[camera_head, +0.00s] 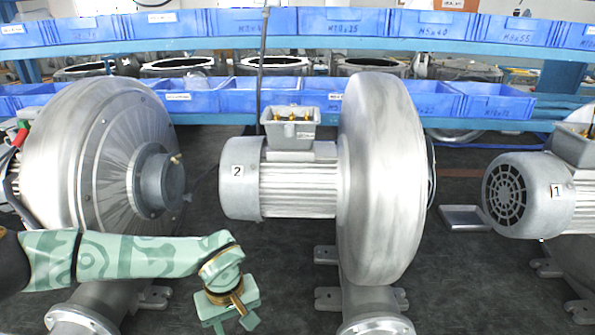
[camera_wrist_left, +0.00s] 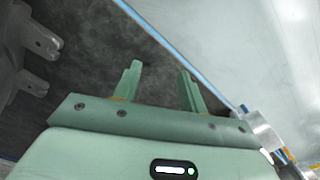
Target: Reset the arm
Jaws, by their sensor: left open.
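My left arm comes in from the left in the head view, in a green patterned cover. Its gripper (camera_head: 232,318) hangs low, in front of the gap between the left blower and the blower marked 2. In the left wrist view the left gripper (camera_wrist_left: 160,85) is open, its two green fingers apart with nothing between them. Dark bench surface lies beyond the fingertips. My right gripper is in neither view.
A large grey blower (camera_head: 95,150) stands at the left, the blower marked 2 (camera_head: 375,180) in the middle, and the blower marked 1 (camera_head: 530,195) at the right. Labelled blue bins (camera_head: 345,22) line the shelves behind. A small metal tray (camera_head: 463,219) lies between the middle and right blowers.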

